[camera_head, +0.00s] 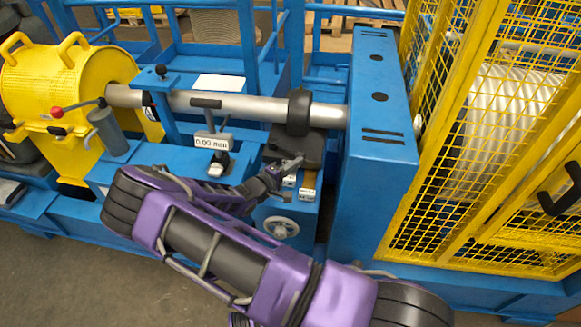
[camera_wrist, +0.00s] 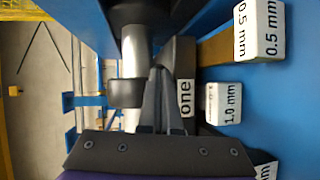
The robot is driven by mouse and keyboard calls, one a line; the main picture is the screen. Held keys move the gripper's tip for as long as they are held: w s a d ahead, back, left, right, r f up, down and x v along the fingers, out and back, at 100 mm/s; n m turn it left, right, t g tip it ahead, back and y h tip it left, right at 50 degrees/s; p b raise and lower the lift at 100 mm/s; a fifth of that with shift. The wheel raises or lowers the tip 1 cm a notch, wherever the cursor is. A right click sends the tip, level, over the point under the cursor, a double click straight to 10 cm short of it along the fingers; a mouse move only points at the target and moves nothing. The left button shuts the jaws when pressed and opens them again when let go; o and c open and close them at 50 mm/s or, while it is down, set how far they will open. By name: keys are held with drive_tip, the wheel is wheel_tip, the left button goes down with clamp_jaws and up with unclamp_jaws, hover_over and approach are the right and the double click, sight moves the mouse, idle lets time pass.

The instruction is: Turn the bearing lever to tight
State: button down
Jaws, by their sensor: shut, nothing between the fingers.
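A lever with a red ball knob (camera_head: 57,112) sits in front of the yellow drum housing (camera_head: 40,85) at the left. A blue post (camera_head: 166,115) beside the shaft (camera_head: 235,106) carries a black knob (camera_head: 161,70). No tight mark is readable, and I cannot tell which of these is the bearing lever. My gripper (camera_head: 298,161) is shut and empty, well right of both, beside a dark block (camera_head: 290,146) under the shaft. In the wrist view the closed fingers (camera_wrist: 161,72) point towards the shaft, beside a label ending in "one" (camera_wrist: 186,98).
A "0.00 mm" readout (camera_head: 212,141) stands in front of the shaft. A black collar (camera_head: 299,112) is on the shaft. Labelled blocks, "0.5 mm" (camera_wrist: 258,30) and "1.0 mm" (camera_wrist: 223,104), lie near my gripper. A blue housing (camera_head: 375,170) and yellow mesh guard (camera_head: 480,150) close off the right.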

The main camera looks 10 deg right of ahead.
sight(307, 161)
drive_tip(key=shift+w+d, duration=0.35)
drive_tip(key=shift+d, duration=0.3)
drive_tip(key=shift+w+d, duration=0.3)
drive_tip(key=shift+d, duration=0.3)
drive_tip(key=shift+r+b+x, duration=0.15)
drive_tip(key=shift+b+x, duration=0.1)
drive_tip(key=shift+x, duration=0.45)
drive_tip(key=shift+r+b+x, duration=0.1)
drive_tip(key=shift+b+x, duration=0.15)
drive_tip(key=shift+x, duration=0.45)
drive_tip(key=shift+w, duration=0.2)
drive_tip(key=shift+a, duration=0.1)
